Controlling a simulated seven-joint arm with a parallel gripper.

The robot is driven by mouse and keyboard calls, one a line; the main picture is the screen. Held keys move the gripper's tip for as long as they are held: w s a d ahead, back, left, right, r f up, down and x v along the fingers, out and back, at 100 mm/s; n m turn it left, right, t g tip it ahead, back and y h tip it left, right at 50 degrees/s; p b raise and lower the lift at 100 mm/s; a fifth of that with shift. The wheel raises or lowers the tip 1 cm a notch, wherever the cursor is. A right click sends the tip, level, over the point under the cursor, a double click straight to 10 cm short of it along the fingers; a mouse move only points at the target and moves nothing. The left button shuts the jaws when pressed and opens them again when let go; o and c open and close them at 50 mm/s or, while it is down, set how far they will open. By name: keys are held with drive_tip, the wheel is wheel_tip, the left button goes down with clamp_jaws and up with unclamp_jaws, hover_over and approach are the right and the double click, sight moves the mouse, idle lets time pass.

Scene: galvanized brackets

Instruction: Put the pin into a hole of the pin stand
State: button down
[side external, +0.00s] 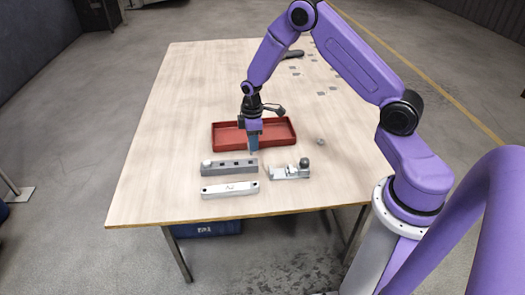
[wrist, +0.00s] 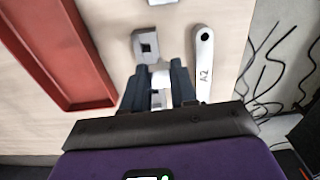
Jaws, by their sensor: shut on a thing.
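The pin stand (side external: 225,169) is a grey block with square holes on top. It lies in front of the red tray, with a white round piece on its left end. In the wrist view one end of the stand (wrist: 137,44) with a square hole shows beyond my fingertips; my fingers hide the rest. My gripper (side external: 254,150) points down just above and behind the stand's right half. In the wrist view my gripper (wrist: 156,76) is shut on a small pale piece, seemingly the pin (wrist: 158,98). The pin's lower end cannot be made out.
The empty red tray (side external: 218,145) is behind the stand. A white bar marked A2 (wrist: 204,60) lies in front of it. A metal fixture with a round knob (side external: 290,171) stands to the right. The table's left side is clear.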

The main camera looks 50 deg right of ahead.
wheel_tip(320, 180, down, 5)
drive_tip(key=w+d, duration=0.1)
drive_tip(key=w, duration=0.1)
drive_tip(key=shift+d+f, duration=0.15)
drive_tip(key=shift+d, duration=0.25)
drive_tip(key=shift+w+f, duration=0.1)
drive_tip(key=shift+f, duration=1.6)
idle(2.8)
drive_tip(key=c, duration=0.8)
unclamp_jaws()
wheel_tip(320, 180, up, 6)
idle(0.4)
